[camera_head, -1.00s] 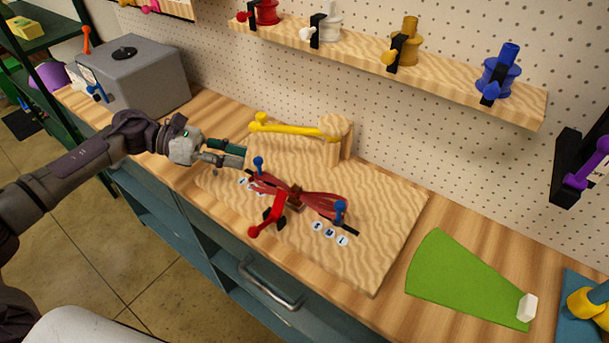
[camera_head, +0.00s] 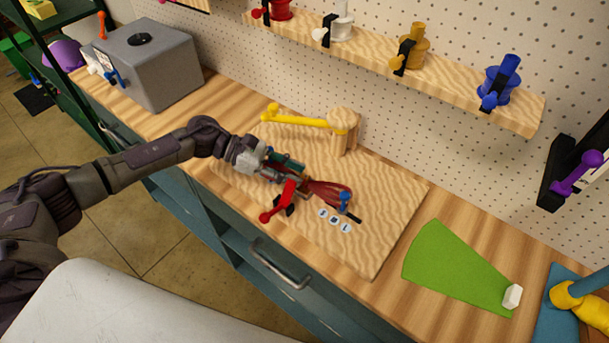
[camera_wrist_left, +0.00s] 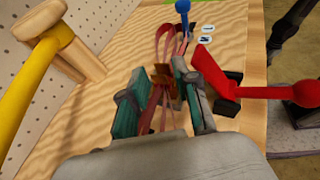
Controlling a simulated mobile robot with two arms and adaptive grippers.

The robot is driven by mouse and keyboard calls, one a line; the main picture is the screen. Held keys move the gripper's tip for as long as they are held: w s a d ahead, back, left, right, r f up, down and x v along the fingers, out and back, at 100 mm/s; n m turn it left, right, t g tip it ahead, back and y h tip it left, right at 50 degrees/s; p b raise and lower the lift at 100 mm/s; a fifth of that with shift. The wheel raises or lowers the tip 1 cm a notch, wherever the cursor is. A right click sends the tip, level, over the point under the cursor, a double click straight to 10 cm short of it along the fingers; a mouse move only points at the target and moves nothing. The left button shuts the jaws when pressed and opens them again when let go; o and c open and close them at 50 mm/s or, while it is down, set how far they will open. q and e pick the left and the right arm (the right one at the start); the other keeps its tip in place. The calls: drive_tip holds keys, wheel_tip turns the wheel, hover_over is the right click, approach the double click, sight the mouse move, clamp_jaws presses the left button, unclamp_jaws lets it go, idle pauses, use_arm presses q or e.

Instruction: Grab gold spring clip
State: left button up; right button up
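A red ribbon bow (camera_head: 325,190) lies on a wavy-grained wooden board (camera_head: 385,215). In the left wrist view, a small brownish-gold clip (camera_wrist_left: 160,74) sits at the pinched middle of the ribbon (camera_wrist_left: 172,45). I take it to be the gold spring clip. My left gripper (camera_head: 294,172) is low over the board and covers the clip in the head view. In the left wrist view its green-padded fingers (camera_wrist_left: 160,85) are apart, one on each side of the clip. I cannot tell whether they touch it. My right gripper is not in view.
A red lever (camera_head: 280,203) stands close beside the fingers. A yellow arm on a wooden post (camera_head: 343,125) is behind the gripper. A blue-knobbed peg (camera_head: 345,198) and lettered discs (camera_head: 335,220) are near the ribbon's right end. A green mat (camera_head: 455,265) lies to the right.

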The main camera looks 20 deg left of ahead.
use_arm(q)
drive_tip(key=shift+x, duration=1.05)
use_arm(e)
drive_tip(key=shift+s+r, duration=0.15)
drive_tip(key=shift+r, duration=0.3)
use_arm(q)
drive_tip(key=shift+a, duration=0.1)
clamp_jaws()
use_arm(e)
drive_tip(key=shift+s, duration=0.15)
